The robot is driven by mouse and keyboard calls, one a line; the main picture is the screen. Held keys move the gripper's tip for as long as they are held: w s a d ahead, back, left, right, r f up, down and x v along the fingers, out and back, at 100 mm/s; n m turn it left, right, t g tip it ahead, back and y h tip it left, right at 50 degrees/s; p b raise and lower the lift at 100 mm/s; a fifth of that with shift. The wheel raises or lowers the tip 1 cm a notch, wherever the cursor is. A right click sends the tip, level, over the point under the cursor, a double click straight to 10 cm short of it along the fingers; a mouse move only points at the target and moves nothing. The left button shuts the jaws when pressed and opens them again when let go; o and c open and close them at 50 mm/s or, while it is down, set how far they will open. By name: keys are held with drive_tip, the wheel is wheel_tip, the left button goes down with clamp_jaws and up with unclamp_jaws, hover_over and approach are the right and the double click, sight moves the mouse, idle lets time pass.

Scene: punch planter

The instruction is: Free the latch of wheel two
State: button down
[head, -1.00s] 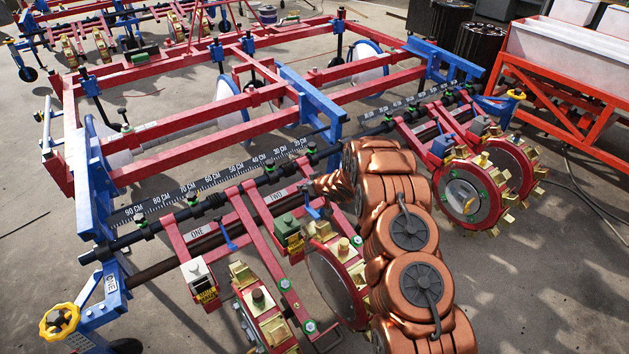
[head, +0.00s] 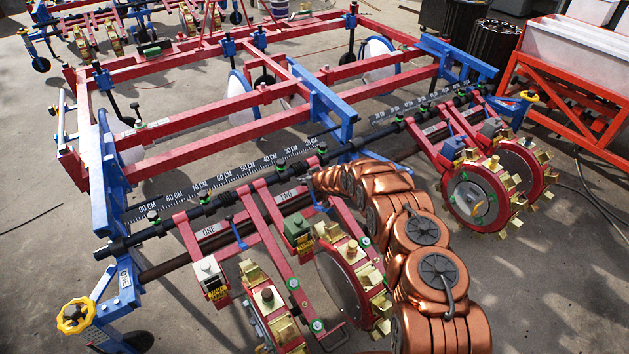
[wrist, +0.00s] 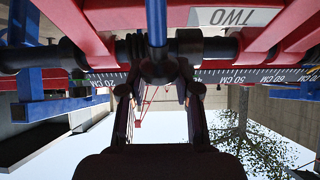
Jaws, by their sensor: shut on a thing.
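Wheel two (head: 345,285) is a red-rimmed wheel with brass punches, below the bar label TWO (head: 292,195). Its latch has a blue lever (head: 319,203) beside that label. In the wrist view, the blue lever (wrist: 156,22) stands upright in the picture, above a dark clamp on the black bar. My gripper (wrist: 160,88) has one finger on each side at the lever's dark base and is shut on the latch. In the head view my copper-coloured arm reaches the bar from the right, and the fingers are too small to make out. The TWO label (wrist: 233,17) shows upside down in the wrist view.
Wheel one (head: 268,310) and its blue lever (head: 238,232) stand to the left. Another wheel pair (head: 490,185) stands right of my arm. The black bar carries a centimetre scale (head: 215,180). An orange stand (head: 570,95) is at the far right.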

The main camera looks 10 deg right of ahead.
drive_tip(key=shift+a+f, duration=0.1)
drive_tip(key=shift+f, duration=0.55)
drive_tip(key=c, duration=1.1)
unclamp_jaws()
drive_tip(key=shift+f, duration=0.1)
drive_tip(key=shift+c, duration=0.2)
drive_tip(key=o, duration=0.3)
drive_tip(key=shift+r, duration=0.2)
drive_tip(key=shift+o, duration=0.2)
drive_tip(key=shift+w, duration=0.1)
drive_tip(key=shift+r, duration=0.2)
drive_tip(key=shift+s+d+r, duration=0.2)
drive_tip(key=shift+s+r, duration=0.15)
drive_tip(key=shift+s, duration=0.1)
drive_tip(key=v, duration=1)
drive_tip(key=shift+s+r, duration=0.2)
drive_tip(key=shift+s, duration=0.1)
drive_tip(key=shift+d, duration=0.15)
